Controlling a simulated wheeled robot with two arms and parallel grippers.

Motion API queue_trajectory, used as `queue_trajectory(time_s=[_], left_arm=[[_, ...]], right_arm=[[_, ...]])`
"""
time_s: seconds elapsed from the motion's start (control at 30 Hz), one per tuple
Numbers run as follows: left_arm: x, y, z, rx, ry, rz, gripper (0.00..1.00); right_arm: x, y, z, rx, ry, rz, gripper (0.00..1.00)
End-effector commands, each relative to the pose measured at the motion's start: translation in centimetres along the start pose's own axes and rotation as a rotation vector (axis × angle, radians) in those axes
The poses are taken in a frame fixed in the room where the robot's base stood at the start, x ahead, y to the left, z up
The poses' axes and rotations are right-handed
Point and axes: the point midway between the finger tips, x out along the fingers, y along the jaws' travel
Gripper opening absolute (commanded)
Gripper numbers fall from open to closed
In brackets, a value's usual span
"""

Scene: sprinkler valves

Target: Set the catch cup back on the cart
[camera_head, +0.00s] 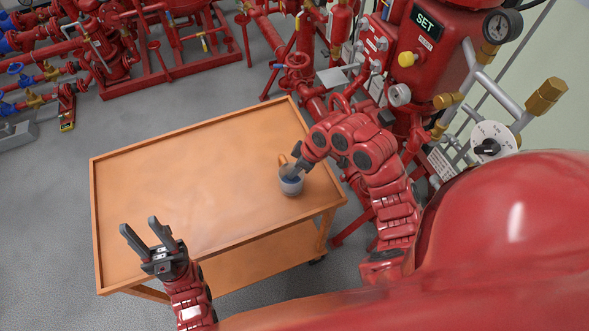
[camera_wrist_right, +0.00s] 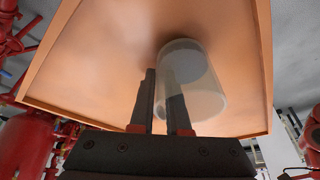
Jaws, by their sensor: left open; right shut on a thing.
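The catch cup (camera_head: 291,187) is a small clear, greyish cup over the right part of the orange cart (camera_head: 180,160). My right gripper (camera_head: 290,171) is shut on its wall from above. In the right wrist view the catch cup (camera_wrist_right: 205,62) is see-through, and one finger shows through it while the other finger lies outside, at its left. The cup looks near upright and close to the cart top; I cannot tell whether its base touches. My left gripper (camera_head: 139,224) is open and empty above the cart's front left part.
The cart top is bare apart from the cup, with a low raised rim. Red valve piping and a red panel with a SET sign (camera_head: 427,23) stand behind and right of the cart. A red pipe rig (camera_head: 160,45) stands at the back left.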

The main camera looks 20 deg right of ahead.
Motion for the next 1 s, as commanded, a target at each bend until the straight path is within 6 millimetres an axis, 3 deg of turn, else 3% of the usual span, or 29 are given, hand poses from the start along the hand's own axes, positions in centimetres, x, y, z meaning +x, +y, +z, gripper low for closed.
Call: queue_trajectory(time_s=[0.4,0.43,0.6,1.0], left_arm=[[0.06,0.00,-0.01,0.000,0.000,0.000,0.42],[0.06,0.00,-0.01,0.000,0.000,0.000,0.42],[0.14,-0.01,-0.02,0.000,-0.001,0.000,0.42],[0.15,-0.01,-0.02,0.000,0.000,0.000,0.42]], right_arm=[[1.03,0.12,0.42,0.000,0.002,0.003,0.00],[1.05,0.11,0.44,0.000,0.002,0.003,0.16],[0.97,0.10,0.41,0.000,0.002,0.003,0.45],[0.17,0.15,0.26,0.000,0.005,0.003,0.45]])
